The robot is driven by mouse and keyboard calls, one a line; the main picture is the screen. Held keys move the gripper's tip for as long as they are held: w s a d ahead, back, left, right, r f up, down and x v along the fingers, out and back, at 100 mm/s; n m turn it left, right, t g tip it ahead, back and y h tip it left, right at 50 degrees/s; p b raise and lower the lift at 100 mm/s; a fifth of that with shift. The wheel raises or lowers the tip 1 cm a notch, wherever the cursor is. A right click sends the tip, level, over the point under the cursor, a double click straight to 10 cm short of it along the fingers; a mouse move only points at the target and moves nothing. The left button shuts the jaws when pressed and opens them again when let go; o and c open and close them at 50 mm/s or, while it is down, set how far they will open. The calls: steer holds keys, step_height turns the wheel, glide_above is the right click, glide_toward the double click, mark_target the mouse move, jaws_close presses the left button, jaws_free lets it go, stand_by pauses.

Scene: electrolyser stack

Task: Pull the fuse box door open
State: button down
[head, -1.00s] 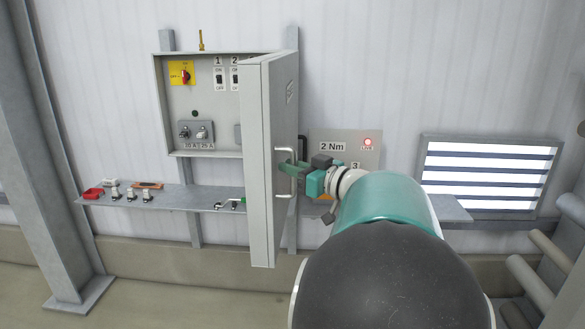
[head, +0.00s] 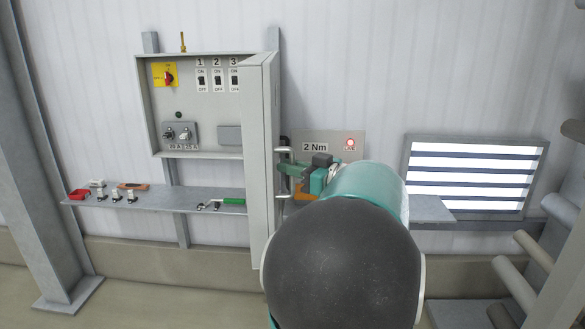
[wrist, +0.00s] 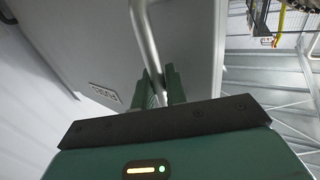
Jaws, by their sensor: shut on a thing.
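The fuse box (head: 205,110) is on the wall at the left in the head view, its inside showing. Its grey door (head: 260,160) stands swung out, seen nearly edge-on, and it also shows in the wrist view (wrist: 90,40). The door's bar handle (wrist: 146,40) runs between the green fingers of my gripper (wrist: 158,88). In the head view my gripper (head: 290,170) is shut on the handle (head: 285,152) at the right of the door. My arm hides part of the area below and to the right.
Inside the box are numbered switches (head: 202,82), a red rotary switch on a yellow plate (head: 165,76) and fuses (head: 180,133). A shelf (head: 155,203) below holds small parts and a green-handled tool (head: 225,202). A louvred window (head: 475,175) and pipes (head: 520,270) are at the right.

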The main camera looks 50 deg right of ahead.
steer(key=shift+s+d, duration=0.25)
steer(key=shift+w+a, duration=0.1)
steer(key=c, duration=1.5)
jaws_free()
steer(key=s, duration=0.4)
steer(key=s+d, duration=0.1)
steer(key=s, duration=0.8)
steer(key=shift+s+d, duration=0.4)
